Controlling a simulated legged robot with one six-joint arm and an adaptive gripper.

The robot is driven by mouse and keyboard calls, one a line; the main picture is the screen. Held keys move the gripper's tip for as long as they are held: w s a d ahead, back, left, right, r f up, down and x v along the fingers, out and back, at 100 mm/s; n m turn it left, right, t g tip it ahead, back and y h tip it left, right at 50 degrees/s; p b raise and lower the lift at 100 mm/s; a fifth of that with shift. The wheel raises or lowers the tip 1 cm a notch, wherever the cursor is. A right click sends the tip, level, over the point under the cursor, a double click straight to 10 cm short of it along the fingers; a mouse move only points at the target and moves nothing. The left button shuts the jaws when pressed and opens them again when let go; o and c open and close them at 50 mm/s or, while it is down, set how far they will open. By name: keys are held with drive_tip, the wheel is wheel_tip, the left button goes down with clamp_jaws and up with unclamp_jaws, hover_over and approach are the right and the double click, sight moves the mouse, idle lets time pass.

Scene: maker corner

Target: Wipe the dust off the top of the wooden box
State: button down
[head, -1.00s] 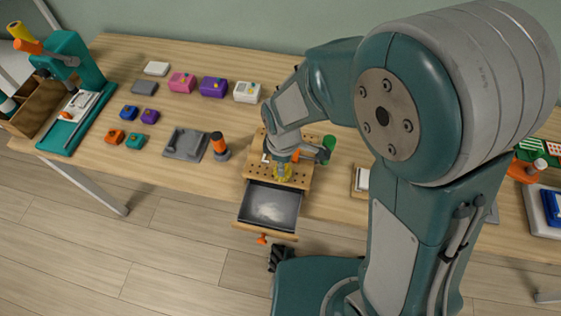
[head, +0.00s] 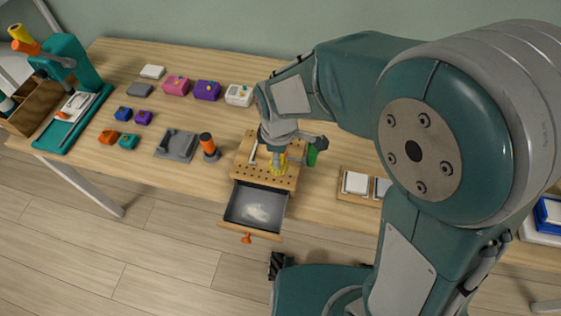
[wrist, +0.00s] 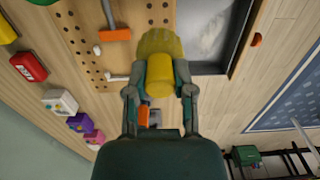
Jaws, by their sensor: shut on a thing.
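The wooden box (head: 246,171) stands at the table's front edge, its top full of small holes; the top also shows in the wrist view (wrist: 78,42). Its grey-lined drawer (head: 237,213) is pulled open toward me. A pale dust-like patch (wrist: 207,30) lies in the drawer; I cannot make out dust on the box top. My gripper (wrist: 159,90) is shut on a yellow tool (wrist: 158,75) with a wide, fuzzy-looking head. The tool (head: 279,166) is over the front right part of the box top. I cannot tell if it touches.
An orange-topped post (head: 207,146) and a grey tray (head: 176,144) stand left of the box. A tray with white blocks (head: 357,183) is to the right. Several small coloured boxes stand farther back.

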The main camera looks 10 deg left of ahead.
drive_tip(key=shift+d+r, duration=0.25)
drive_tip(key=shift+r, duration=0.55)
drive_tip(key=shift+d+r, duration=0.25)
drive_tip(key=shift+r, duration=0.5)
drive_tip(key=shift+a, duration=0.4)
drive_tip(key=shift+d, duration=0.1)
